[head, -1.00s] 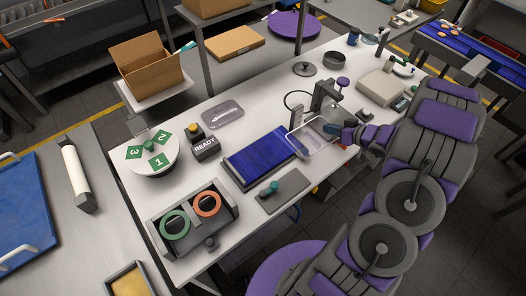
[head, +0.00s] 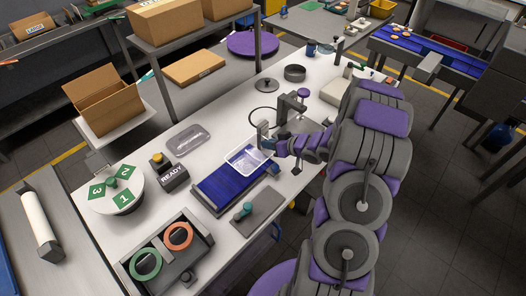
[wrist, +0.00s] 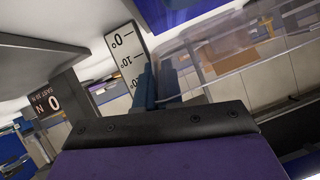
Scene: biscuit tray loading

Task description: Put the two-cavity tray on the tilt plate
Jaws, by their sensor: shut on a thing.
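My gripper (head: 270,144) is shut on a clear tray (head: 240,164) by its edge. The tray hangs over the far end of a blue ribbed slab (head: 222,192). I cannot tell whether it touches the slab or count its cavities. In the wrist view the clear tray (wrist: 235,62) reaches right from my blue fingers (wrist: 156,88). A white angle scale (wrist: 125,48) marked 0 and 10 degrees stands close behind the fingers. I cannot tell for sure which surface is the tilt plate; the blue slab is beside the scale.
A grey plate with a teal knob (head: 245,212) lies in front of the slab.

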